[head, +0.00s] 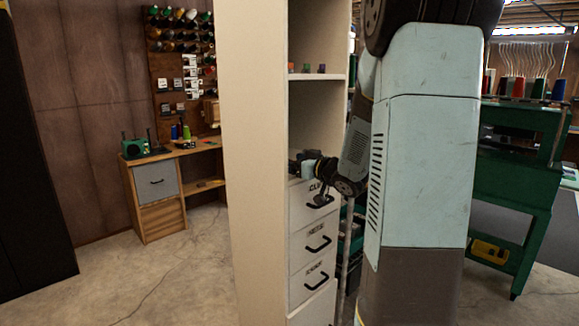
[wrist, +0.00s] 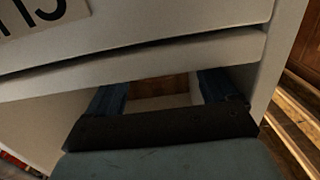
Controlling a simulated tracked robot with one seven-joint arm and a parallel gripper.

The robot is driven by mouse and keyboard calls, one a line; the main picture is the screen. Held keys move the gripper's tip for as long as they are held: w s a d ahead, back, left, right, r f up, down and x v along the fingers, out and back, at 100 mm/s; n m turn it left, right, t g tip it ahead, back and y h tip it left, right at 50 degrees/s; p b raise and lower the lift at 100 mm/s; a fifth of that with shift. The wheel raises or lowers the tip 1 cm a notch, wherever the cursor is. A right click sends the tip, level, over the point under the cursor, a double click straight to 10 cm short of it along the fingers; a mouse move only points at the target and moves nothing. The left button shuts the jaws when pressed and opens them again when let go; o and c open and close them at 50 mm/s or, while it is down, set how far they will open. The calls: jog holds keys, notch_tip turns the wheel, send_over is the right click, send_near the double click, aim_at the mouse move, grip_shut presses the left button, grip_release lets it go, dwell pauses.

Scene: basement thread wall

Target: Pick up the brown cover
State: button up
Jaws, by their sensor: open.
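My gripper (head: 302,166) is at the opening of the tall pale cabinet (head: 255,160), just above its top drawer (head: 318,200). In the wrist view my gripper (wrist: 160,90) shows two blue fingers spread apart, with a gap between them. A small brown patch shows in that gap above a pale strip. I cannot tell whether it is the brown cover or part of the cabinet. No brown cover can be made out for sure in the head view, where my arm hides part of the cabinet.
Drawers with black handles (head: 318,243) run down the cabinet under my gripper. Small coloured items (head: 306,69) stand on the shelf above. A wooden desk (head: 160,185) is at left and a green bench (head: 515,165) at right. The concrete floor (head: 165,275) at left is clear.

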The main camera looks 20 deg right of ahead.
jog(key=shift+x, duration=0.85)
jog(key=shift+c, duration=0.5)
jog(key=c, duration=0.9)
